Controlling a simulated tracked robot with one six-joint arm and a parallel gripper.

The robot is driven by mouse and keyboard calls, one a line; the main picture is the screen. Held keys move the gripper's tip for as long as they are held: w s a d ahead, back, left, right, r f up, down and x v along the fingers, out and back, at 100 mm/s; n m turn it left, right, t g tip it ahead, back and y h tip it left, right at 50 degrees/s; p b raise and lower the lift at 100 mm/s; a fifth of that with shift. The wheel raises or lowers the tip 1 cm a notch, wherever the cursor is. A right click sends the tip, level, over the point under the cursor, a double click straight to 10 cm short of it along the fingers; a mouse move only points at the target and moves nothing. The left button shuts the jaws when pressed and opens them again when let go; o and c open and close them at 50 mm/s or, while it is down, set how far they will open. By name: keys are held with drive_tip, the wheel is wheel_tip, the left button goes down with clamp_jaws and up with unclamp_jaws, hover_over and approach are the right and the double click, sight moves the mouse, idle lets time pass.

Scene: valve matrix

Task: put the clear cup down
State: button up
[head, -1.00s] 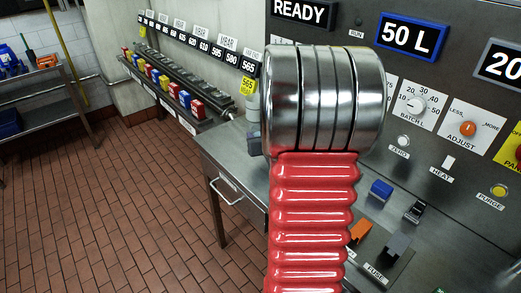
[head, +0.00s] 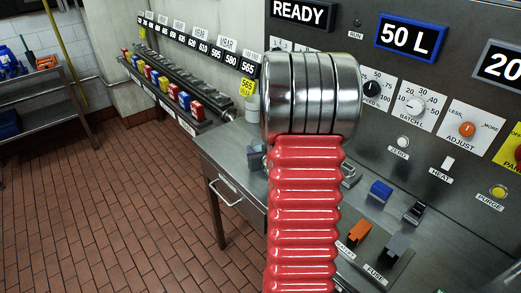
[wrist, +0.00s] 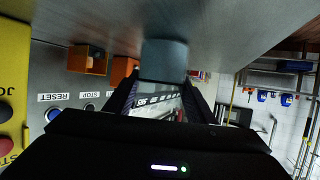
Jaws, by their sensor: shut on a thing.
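The clear cup (wrist: 164,62) shows in the wrist view as a small, smooth, grey-blue translucent piece. It sits between the two dark fingers of my gripper (wrist: 164,88), which is shut on it. The steel counter fills the top of this upside-down view, right by the cup's far end; I cannot tell whether they touch. In the head view my red arm and its metal joint hide most of the gripper.
The control panel (head: 450,60) with dials rises behind the counter. A blue switch (head: 381,190), an orange switch (head: 360,231) and a grey switch (head: 397,246) stand right of my arm. A row of coloured valves (head: 170,90) runs along the wall at left.

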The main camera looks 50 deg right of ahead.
drive_tip(key=o, duration=1.3)
drive_tip(key=shift+f, duration=0.1)
